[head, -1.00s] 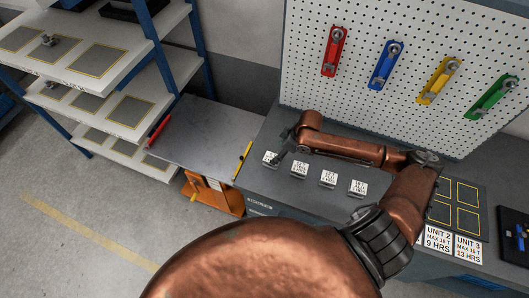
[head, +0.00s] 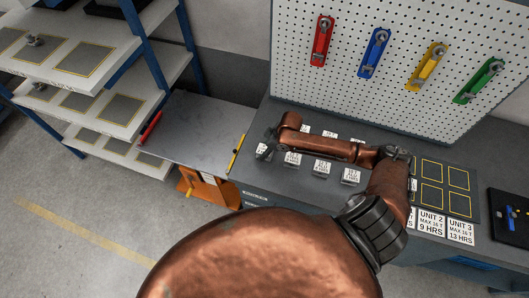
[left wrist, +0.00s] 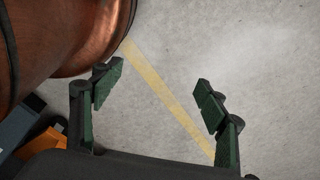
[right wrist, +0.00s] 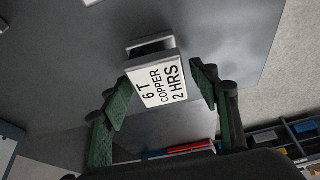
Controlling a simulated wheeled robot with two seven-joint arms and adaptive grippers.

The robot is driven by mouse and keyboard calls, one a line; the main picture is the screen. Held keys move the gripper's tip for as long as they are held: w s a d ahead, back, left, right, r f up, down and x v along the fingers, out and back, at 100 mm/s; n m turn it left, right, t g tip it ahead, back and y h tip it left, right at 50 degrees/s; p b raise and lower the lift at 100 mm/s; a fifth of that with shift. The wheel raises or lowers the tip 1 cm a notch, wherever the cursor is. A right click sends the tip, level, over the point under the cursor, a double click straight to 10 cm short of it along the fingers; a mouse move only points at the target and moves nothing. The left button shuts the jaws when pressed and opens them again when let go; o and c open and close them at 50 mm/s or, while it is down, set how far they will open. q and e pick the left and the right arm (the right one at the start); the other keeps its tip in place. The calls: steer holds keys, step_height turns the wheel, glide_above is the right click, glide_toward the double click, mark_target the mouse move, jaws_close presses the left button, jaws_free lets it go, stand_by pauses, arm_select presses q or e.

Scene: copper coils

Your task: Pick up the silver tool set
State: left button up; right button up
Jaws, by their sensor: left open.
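My right gripper (head: 270,138) reaches over the leftmost label block on the bench. In the right wrist view, its two green-padded fingers (right wrist: 163,80) are apart, with a white label reading "6 T COPPER 2 HRS" (right wrist: 160,83) in line between them. I cannot tell whether they touch it. My left gripper (left wrist: 155,95) is open and empty above the bare floor. No thing is clearly marked as the silver tool set.
A pegboard (head: 350,85) holds red (head: 321,42), blue (head: 375,54), yellow (head: 427,68) and green (head: 479,83) tool pieces. More label blocks (head: 322,168) line the bench. An orange unit (head: 212,190) stands below. The floor (head: 70,235) is clear.

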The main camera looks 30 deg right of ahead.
steer(key=c, duration=1.4)
arm_select(q)
steer(key=shift+s, duration=0.65)
arm_select(e)
steer(key=shift+r, duration=0.1)
jaws_close()
steer(key=shift+r, duration=0.1)
